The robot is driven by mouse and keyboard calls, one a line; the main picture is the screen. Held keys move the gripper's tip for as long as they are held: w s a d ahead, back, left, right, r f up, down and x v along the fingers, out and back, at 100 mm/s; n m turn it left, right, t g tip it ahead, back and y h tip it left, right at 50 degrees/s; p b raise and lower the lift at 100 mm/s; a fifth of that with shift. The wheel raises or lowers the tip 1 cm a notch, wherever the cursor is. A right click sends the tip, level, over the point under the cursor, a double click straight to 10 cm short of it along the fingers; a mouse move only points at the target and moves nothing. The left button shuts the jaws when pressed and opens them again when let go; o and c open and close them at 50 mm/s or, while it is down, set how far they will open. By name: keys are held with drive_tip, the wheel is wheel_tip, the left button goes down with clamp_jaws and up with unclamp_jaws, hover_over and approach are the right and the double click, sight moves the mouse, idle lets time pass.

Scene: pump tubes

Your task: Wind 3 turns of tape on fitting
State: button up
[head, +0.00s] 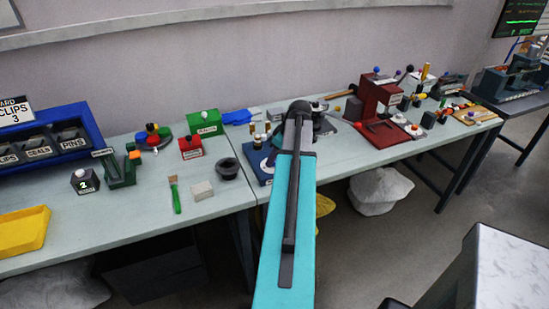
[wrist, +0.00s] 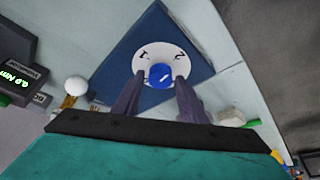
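In the wrist view, a white disc (wrist: 143,60) with black markings, two of them like a 1 and a 2, sits on a dark blue square plate (wrist: 150,20). A round blue knob (wrist: 160,76) with a pale line stands on the disc. My gripper (wrist: 160,80) has its two dark fingers apart, one on each side of the knob, with what looks like a narrow gap to it. In the head view the blue base (head: 265,176) shows left of my arm, which hides part of it. I cannot make out a tape roll or a labelled fitting.
A white ball-topped handle (wrist: 76,85) and a dark box with a green torque readout (wrist: 18,80) lie left in the wrist view. In the head view, a black round cup (head: 228,170) stands left of the base and a dark red press (head: 377,115) to the right.

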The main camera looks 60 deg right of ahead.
idle(0.4)
drive_tip(key=shift+d+n+y, duration=0.15)
drive_tip(key=shift+n+y, duration=0.65)
drive_tip(key=shift+n, duration=1.1)
drive_tip(key=c, duration=0.9)
drive_tip(key=shift+m+h+b, duration=0.4)
drive_tip(key=shift+m+h, duration=0.3)
drive_tip(key=shift+m, duration=1.1)
drive_tip(key=shift+a, duration=0.2)
